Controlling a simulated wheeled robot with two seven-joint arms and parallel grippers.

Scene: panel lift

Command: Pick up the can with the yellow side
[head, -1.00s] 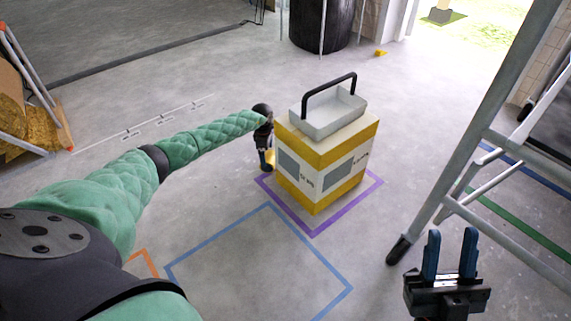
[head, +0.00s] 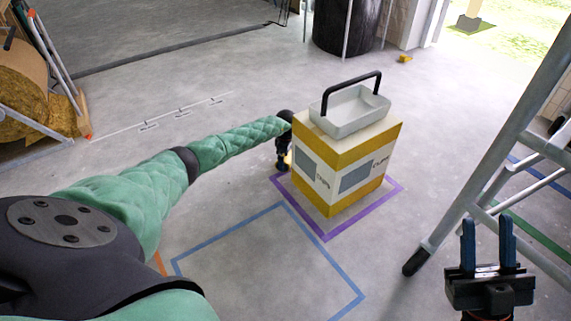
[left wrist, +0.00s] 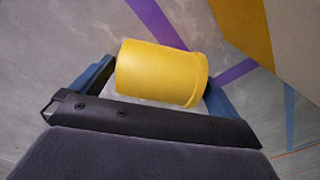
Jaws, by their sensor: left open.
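A yellow can (left wrist: 160,73) lies across the picture in the left wrist view, between the two blue fingers of my left gripper (left wrist: 158,84). The fingers are open, one at each end of the can. I cannot tell whether they touch it. In the head view, my left gripper (head: 283,160) is low beside the left side of the yellow and white box, and only a bit of the yellow can (head: 288,161) shows there. My right gripper (head: 487,242) is open and empty at the lower right, far from the can.
The box (head: 345,170) carries a grey tray (head: 352,112) with a black handle and stands inside a purple floor outline (head: 324,240). A blue outline (head: 362,297) lies in front on clear floor. A ladder (head: 470,185) stands at the right.

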